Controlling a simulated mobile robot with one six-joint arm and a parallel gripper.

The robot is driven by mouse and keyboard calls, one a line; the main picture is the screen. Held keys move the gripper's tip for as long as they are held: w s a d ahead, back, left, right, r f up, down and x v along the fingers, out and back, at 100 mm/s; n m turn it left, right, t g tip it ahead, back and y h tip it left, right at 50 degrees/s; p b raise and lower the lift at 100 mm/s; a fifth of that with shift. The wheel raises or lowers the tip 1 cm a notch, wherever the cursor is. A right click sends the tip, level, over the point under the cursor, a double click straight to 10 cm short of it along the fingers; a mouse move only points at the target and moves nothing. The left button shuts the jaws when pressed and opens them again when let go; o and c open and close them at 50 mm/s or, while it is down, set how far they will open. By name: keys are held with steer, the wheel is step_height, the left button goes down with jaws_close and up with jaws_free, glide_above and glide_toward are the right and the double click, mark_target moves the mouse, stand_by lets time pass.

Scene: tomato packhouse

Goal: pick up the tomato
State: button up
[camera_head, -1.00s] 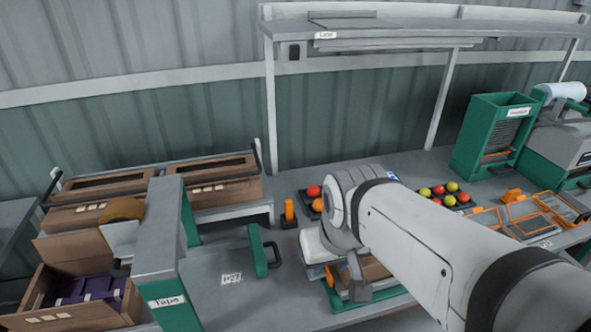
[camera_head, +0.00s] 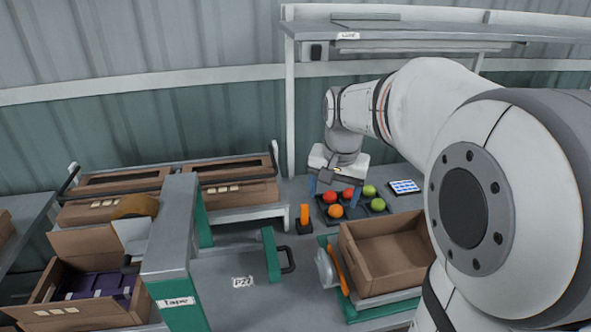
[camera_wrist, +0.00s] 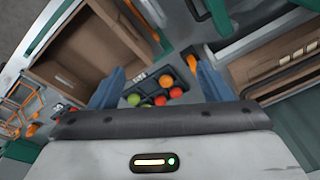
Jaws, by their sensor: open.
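Several tomatoes sit in a dark tray (camera_head: 357,220) on the bench: a red tomato (camera_head: 347,195), another red one (camera_head: 330,196), an orange one (camera_head: 336,211) and green ones (camera_head: 378,204). The wrist view also shows the tray's tomatoes, with a green tomato (camera_wrist: 133,99) to the left and a red one (camera_wrist: 161,99) near the middle. My gripper (camera_head: 337,187) points down over the back of the tray, its blue fingers apart and nothing between them. In the wrist view my gripper (camera_wrist: 158,82) straddles the tray from above, with its body hiding the tray's near part.
An open, empty cardboard box (camera_head: 385,250) stands in front of the tray. A shelf (camera_head: 400,32) runs above the bench.

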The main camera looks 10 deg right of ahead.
steer(key=w+d+f+m+g+b, duration=0.1)
steer(key=w+d+f+m, duration=0.25)
steer(key=w, duration=0.35)
steer(key=w+d+f+m+b, duration=0.15)
steer(key=w+f, duration=0.25)
steer(key=w, duration=0.4)
steer(key=m+g+b, duration=0.1)
steer(key=m, duration=0.5)
glide_above(336, 206)
step_height(336, 206, down, 12)
steer(key=shift+f, duration=0.15)
steer(key=shift+w+d+f, duration=0.1)
steer(key=shift+d+f, duration=0.05)
steer(key=shift+f, duration=0.2)
steer(key=f, duration=0.3)
steer(key=f+p, duration=0.1)
steer(key=f, duration=0.3)
steer(key=shift+s+a+f, duration=0.2)
steer(key=shift+c, duration=0.5)
steer(key=c, duration=0.7)
